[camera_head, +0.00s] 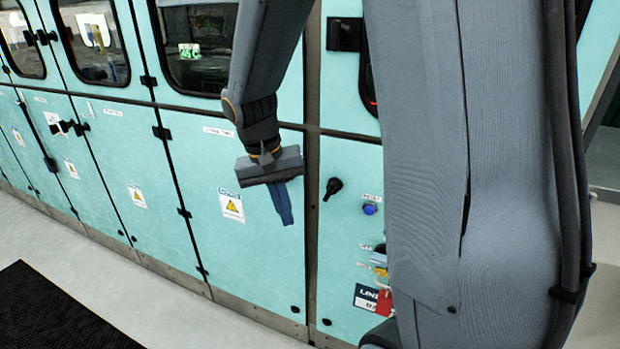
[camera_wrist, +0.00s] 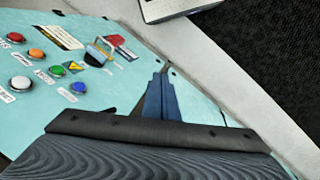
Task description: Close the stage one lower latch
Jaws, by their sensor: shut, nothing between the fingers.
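My gripper (camera_head: 284,217) is shut and empty, with its blue fingers pointing down in front of the right part of a teal lower door (camera_head: 255,262). In the wrist view its fingers (camera_wrist: 160,84) are together, close to the teal panels. The lower latch of this door cannot be made out; my gripper covers part of the door's right side. A black handle (camera_head: 333,188) sits on the narrow panel just right of my gripper, apart from it. A small dark part (camera_wrist: 110,112) shows left of the fingers in the wrist view; I cannot tell what it is.
Black latches (camera_head: 66,127) sit on lower doors farther left. A blue button (camera_head: 370,209) is on the narrow panel. The wrist view shows several coloured buttons and a red switch (camera_wrist: 113,40). A black mat (camera_head: 50,318) lies on the pale floor (camera_head: 165,300).

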